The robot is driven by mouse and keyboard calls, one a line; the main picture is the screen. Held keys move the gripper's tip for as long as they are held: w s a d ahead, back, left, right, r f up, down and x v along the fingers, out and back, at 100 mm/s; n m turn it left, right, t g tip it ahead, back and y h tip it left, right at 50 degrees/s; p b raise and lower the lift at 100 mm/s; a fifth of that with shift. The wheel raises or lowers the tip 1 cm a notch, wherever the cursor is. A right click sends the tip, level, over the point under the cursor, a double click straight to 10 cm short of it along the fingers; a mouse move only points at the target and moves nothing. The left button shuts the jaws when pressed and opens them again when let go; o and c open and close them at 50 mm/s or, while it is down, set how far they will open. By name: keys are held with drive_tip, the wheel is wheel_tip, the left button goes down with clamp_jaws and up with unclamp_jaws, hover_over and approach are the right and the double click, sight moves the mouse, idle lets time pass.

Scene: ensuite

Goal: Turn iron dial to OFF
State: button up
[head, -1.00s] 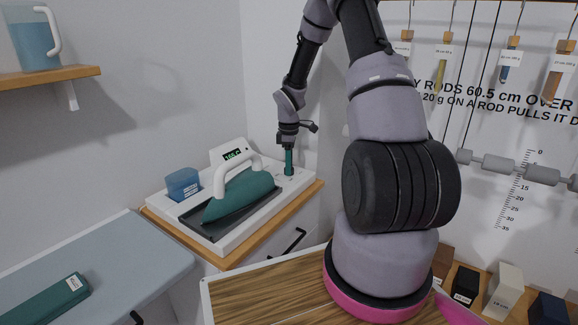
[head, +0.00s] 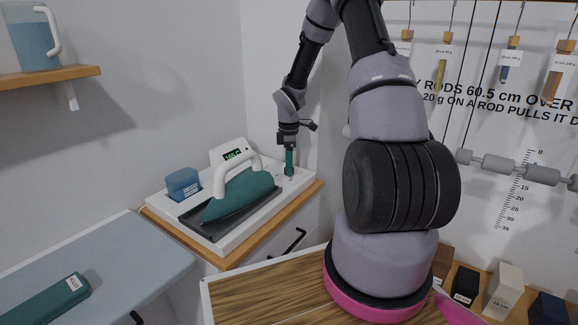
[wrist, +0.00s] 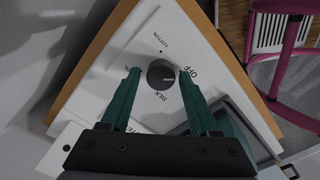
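The iron dial (wrist: 161,74) is a dark round knob on a white panel with OFF, SILK and COTTON printed around it. A pale mark on the knob runs toward its right side, the side of OFF; its exact setting is hard to tell. My gripper (wrist: 160,75) has its teal fingers on either side of the dial, with a small gap showing at each side. In the head view my gripper (head: 289,172) is low over the back right of the iron's white base (head: 228,243); the dial is not clearly visible there. The teal iron (head: 238,197) with a white handle rests on the base.
A blue container (head: 183,183) sits at the base's left end. A small display (head: 233,155) with green digits stands behind the iron. An ironing board (head: 120,255) is at the left, and walls close off the back corner.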

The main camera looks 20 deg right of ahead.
idle(0.3)
wheel_tip(320, 180, up, 11)
idle(0.5)
drive_tip(key=s+a+r+m+t, duration=0.2)
drive_tip(key=s+r+m, duration=0.3)
drive_tip(key=r, duration=0.4)
drive_tip(key=s+a+r+m+t, duration=0.1)
drive_tip(key=s+a+r+m, duration=0.1)
drive_tip(key=s+r+m, duration=0.5)
drive_tip(key=s+a+r+m+t+y, duration=0.1)
drive_tip(key=s+a+r+m+t, duration=0.1)
drive_tip(key=s, duration=0.6)
drive_tip(key=s+a+r+m+t+y, duration=0.1)
drive_tip(key=s+a+r+m+t, duration=0.1)
drive_tip(key=s+r+m, duration=0.2)
drive_tip(key=s+r, duration=0.3)
drive_tip(key=shift+s+a+r+m, duration=0.25)
drive_tip(key=shift+s+a+m, duration=0.05)
drive_tip(key=shift+s, duration=0.1)
